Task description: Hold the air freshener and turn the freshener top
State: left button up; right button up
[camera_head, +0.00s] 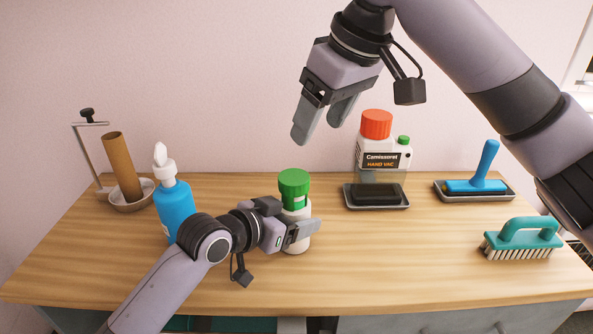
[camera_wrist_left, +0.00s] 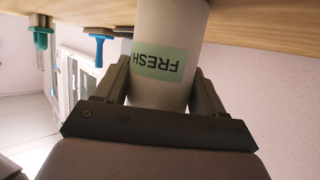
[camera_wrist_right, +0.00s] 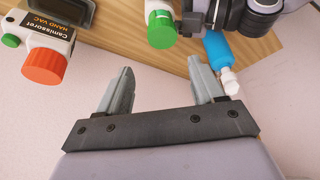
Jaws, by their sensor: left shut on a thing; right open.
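The air freshener is a white cylinder (camera_head: 296,243) with a green top (camera_head: 294,183), upright at the middle of the wooden table. In the left wrist view its white body (camera_wrist_left: 165,95) carries a green label reading FRESH. My left gripper (camera_head: 303,230) is shut on the body, below the green top, with one finger on each side (camera_wrist_left: 160,85). My right gripper (camera_head: 318,128) is open and empty, above and slightly right of the freshener, apart from it. In the right wrist view the green top (camera_wrist_right: 161,28) lies beyond the open fingers (camera_wrist_right: 162,88).
A blue-handled tool (camera_head: 487,165) and a teal brush (camera_head: 522,238) are right. A cardboard tube (camera_head: 122,165) stands at far left.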

aim_at(295, 176)
jog(key=x, duration=1.2)
jog(key=shift+s+a, duration=0.15)
jog(key=c, duration=0.8)
